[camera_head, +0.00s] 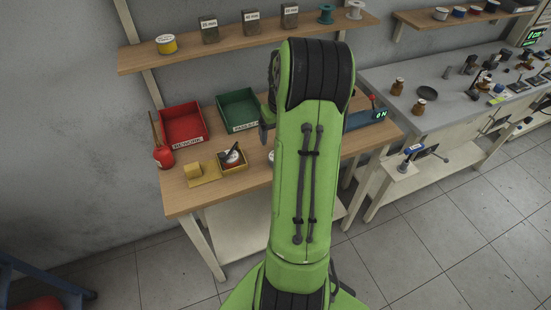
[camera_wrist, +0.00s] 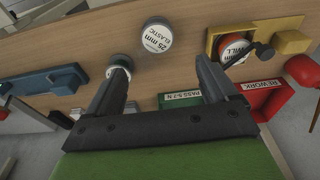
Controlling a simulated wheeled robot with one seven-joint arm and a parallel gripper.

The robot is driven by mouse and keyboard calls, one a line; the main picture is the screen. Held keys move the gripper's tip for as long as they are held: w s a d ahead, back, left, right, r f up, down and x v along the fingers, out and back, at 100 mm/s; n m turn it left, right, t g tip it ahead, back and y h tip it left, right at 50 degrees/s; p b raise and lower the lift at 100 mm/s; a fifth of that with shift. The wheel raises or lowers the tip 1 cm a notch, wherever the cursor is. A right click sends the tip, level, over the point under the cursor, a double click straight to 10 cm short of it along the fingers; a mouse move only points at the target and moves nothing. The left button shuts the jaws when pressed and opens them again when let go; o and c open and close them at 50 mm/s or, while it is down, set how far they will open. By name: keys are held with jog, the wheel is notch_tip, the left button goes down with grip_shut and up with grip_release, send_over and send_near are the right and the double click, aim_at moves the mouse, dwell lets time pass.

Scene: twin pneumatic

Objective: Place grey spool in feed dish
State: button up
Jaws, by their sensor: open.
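My gripper (camera_wrist: 162,68) is open above the wooden workbench in the wrist view, with nothing between its fingers. A small round light-grey piece with a dark rim (camera_wrist: 121,61) is beside the left fingertip and partly covered by it; it may be the grey spool, but I cannot tell. A light grey-white spool (camera_head: 355,10) stands on the wall shelf in the head view, beside a teal spool (camera_head: 326,14). No dish is clearly labelled as the feed dish; a yellow tray (camera_head: 240,167) on the bench holds a round labelled tin (camera_head: 231,158).
A red REWORK bin (camera_head: 183,124), a green bin (camera_head: 239,111) and a red oil can (camera_head: 162,152) stand on the bench. A "25 mm elastic" tin (camera_wrist: 157,35) lies ahead of the fingers. A blue device (camera_wrist: 47,84) is at left. My arm hides the bench's middle in the head view.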

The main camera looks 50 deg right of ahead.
jog(key=f, duration=0.4)
jog(key=d+f, duration=0.1)
jog(key=f, duration=0.3)
jog(key=w+f+b, duration=0.1)
jog(key=f, duration=0.3)
jog(key=shift+w+d+f, duration=0.1)
jog(key=shift+d+f, duration=0.05)
jog(key=shift+d, duration=0.05)
jog(key=shift+a, duration=0.1)
jog(key=shift+c, duration=0.4)
jog(key=c, duration=1.1)
notch_tip(320, 180, up, 10)
jog(key=p, duration=0.1)
